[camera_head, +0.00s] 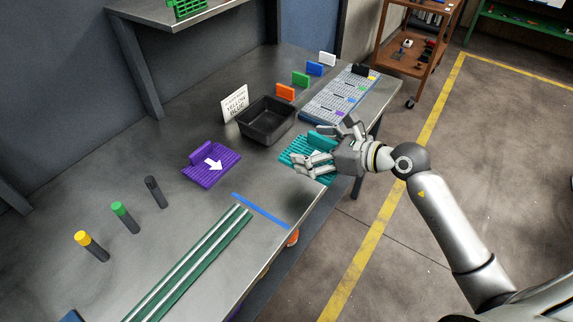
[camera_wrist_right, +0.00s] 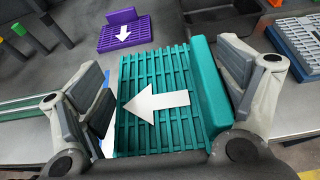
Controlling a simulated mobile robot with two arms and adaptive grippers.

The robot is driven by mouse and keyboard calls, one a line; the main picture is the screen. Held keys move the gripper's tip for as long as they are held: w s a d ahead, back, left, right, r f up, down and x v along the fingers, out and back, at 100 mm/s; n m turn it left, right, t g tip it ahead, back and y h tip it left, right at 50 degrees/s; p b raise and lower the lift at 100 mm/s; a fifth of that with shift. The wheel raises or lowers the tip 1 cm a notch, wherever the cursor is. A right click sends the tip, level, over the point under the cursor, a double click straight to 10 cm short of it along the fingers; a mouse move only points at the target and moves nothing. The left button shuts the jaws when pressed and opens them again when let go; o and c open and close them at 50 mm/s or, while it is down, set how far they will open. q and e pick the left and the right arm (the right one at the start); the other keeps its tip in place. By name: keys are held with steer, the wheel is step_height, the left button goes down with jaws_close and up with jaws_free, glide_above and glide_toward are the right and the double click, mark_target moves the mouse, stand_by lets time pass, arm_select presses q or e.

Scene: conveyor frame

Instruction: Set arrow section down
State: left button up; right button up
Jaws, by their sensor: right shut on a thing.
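The teal arrow section (camera_head: 296,150) is a slatted plate with a raised teal block along one side and a white arrow. In the wrist view the teal section (camera_wrist_right: 155,75) lies between the two fingers of my right gripper (camera_wrist_right: 168,90), its arrow pointing left. My right gripper (camera_head: 323,147) is shut on it at the table's right edge; the hand partly hides it in the head view. I cannot tell whether it touches the tabletop. A purple arrow section (camera_head: 208,172) lies on the table to the left. My left gripper is not in view.
A black bin (camera_head: 266,121) stands behind the teal section. A grey board (camera_head: 325,103) with colored blocks is at the back right. A blue strip (camera_head: 260,210) and green-and-white rails (camera_head: 195,259) lie in front. Bare tabletop (camera_head: 150,250) surrounds the purple section.

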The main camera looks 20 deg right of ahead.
glide_above(286, 176)
steer(key=f, duration=0.6)
steer(key=shift+s+d, duration=0.2)
steer(key=shift+d, duration=0.05)
steer(key=f, duration=0.3)
steer(key=shift+w+a+f, duration=0.2)
steer(key=shift+a, duration=0.05)
steer(key=shift+f, duration=0.15)
steer(key=shift+f, duration=0.2)
steer(key=o, duration=0.9)
steer(key=shift+c, duration=0.2)
steer(key=shift+r, duration=0.1)
